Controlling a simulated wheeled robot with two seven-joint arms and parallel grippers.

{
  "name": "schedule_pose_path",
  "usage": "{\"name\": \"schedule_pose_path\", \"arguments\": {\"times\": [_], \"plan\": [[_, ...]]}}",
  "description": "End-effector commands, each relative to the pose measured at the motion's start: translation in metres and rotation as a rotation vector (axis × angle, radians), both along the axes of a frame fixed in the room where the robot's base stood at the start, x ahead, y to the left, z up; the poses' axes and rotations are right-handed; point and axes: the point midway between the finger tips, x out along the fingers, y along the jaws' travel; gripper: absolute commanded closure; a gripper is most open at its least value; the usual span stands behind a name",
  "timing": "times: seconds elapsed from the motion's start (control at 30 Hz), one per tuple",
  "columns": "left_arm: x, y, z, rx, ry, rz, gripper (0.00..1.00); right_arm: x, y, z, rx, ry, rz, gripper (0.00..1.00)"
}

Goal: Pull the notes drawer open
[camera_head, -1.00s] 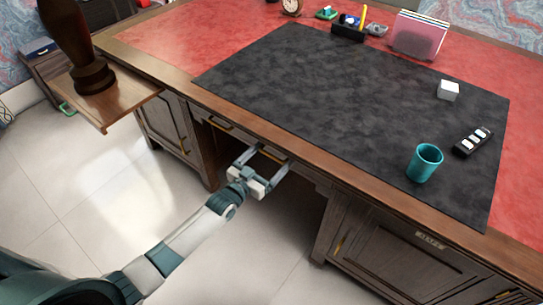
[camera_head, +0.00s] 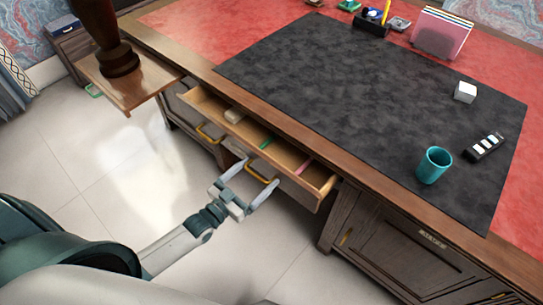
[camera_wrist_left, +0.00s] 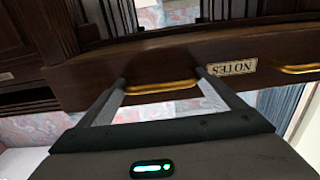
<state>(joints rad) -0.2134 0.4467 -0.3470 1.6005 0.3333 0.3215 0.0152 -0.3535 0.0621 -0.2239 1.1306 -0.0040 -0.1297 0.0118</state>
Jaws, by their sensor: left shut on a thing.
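The notes drawer (camera_head: 297,190) stands pulled out from under the desk top, its inside showing in the head view. Its front fills the left wrist view, with a "NOTES" label (camera_wrist_left: 232,68) that appears upside down. It has two brass handles. My left gripper (camera_head: 258,175) is shut on the nearer brass handle (camera_wrist_left: 162,88), one finger at each end of it in the left wrist view. The other handle (camera_head: 209,134) is free. My right gripper is not in view.
A beige piece (camera_head: 233,115), a green piece (camera_head: 267,142) and a pink piece (camera_head: 303,166) lie in the drawer. A teal cup (camera_head: 434,165) stands on the dark desk mat (camera_head: 350,110). A wooden pull-out board (camera_head: 140,95) bears a dark wooden object (camera_head: 117,58).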

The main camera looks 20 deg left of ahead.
Motion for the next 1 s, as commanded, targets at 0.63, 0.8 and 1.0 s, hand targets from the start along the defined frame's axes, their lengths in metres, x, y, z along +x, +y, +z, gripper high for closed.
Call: {"name": "schedule_pose_path", "arguments": {"times": [0.63, 0.8, 1.0], "plan": [[-0.149, 0.054, 0.001, -0.001, 0.003, 0.0, 0.52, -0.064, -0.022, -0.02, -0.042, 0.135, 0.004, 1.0], [-0.163, 0.059, 0.0, -0.002, 0.001, 0.001, 0.52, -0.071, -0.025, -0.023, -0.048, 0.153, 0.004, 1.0], [-0.167, 0.061, 0.0, -0.002, 0.0, 0.001, 0.52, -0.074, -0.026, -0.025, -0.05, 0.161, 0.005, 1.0]]}}
